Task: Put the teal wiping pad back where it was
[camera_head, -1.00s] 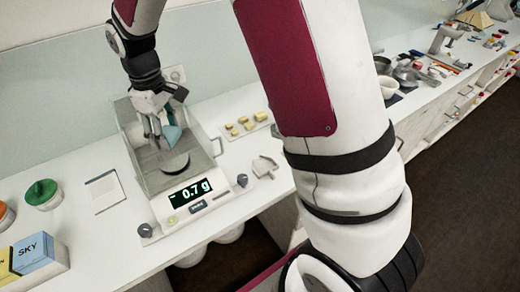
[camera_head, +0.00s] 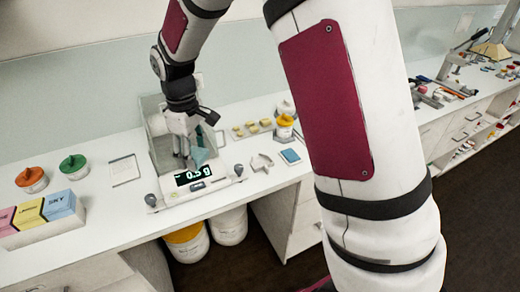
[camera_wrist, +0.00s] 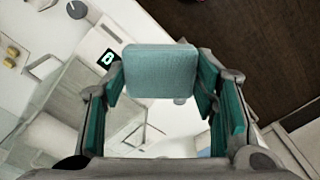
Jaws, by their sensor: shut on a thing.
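My gripper (camera_head: 190,158) is shut on the teal wiping pad (camera_wrist: 160,70). In the wrist view the pad sits across the fingertips, between the two teal-lined fingers. In the head view the pad (camera_head: 200,157) shows as a small teal patch below the fingers. The gripper is at the glass-walled balance (camera_head: 196,186), behind its lit display, which seems to read about 0.5 g. I cannot tell whether the pad touches the balance; its pan is hidden in the head view.
A small blue rectangle (camera_head: 290,156) lies on the counter right of the balance, beside a pale angular holder (camera_head: 261,162). An orange-lidded jar (camera_head: 284,127) and a tray of yellow pieces (camera_head: 252,128) stand behind. Green-lidded (camera_head: 73,166) and orange-lidded jars are left.

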